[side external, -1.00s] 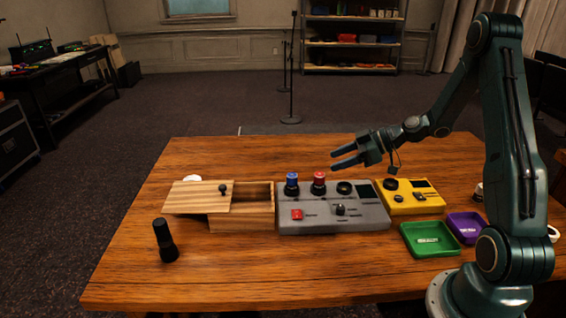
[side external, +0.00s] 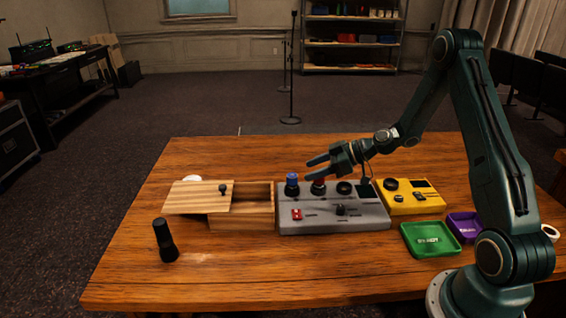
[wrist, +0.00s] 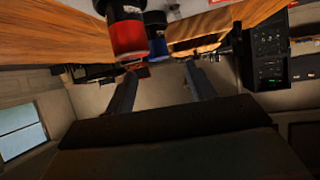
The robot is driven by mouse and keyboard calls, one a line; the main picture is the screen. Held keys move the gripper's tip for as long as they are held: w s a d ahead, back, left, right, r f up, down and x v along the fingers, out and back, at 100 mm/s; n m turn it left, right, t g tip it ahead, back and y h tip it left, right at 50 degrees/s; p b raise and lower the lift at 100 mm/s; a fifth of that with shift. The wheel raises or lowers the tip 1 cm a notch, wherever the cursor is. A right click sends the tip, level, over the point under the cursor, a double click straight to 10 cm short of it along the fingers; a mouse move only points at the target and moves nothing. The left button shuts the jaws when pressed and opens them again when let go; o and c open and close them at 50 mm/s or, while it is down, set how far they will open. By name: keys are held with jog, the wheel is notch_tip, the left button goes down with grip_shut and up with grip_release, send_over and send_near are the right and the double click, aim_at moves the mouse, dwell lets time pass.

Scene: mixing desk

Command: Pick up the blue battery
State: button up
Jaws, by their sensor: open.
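The blue battery (side external: 291,184) stands upright in a socket at the upper left of the grey mixing panel (side external: 365,216). A red battery (side external: 318,187) stands just to its right, partly hidden by my gripper in the side view. My gripper (side external: 317,168) is open and empty, its fingers pointing left at the height of the red battery's top. In the wrist view the red battery (wrist: 127,35) is large and close, with the blue battery (wrist: 157,34) just behind it. Both are beyond the spread fingertips of my gripper (wrist: 158,72). I see no contact with the blue battery.
A wooden box (side external: 241,219) with a partly slid lid (side external: 199,197) stands left of the panel. A yellow device (side external: 412,204), a green tray (side external: 406,246) and a purple tray (side external: 453,230) lie to the right. A black cylinder (side external: 164,240) stands front left.

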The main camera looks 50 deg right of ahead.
aim_at(295, 175)
jog(key=shift+w+a+f, duration=0.15)
jog(key=shift+w, duration=0.15)
jog(key=shift+x, duration=2.6)
jog(key=c, duration=1.1)
jog(key=shift+c, duration=0.3)
notch_tip(295, 175, up, 20)
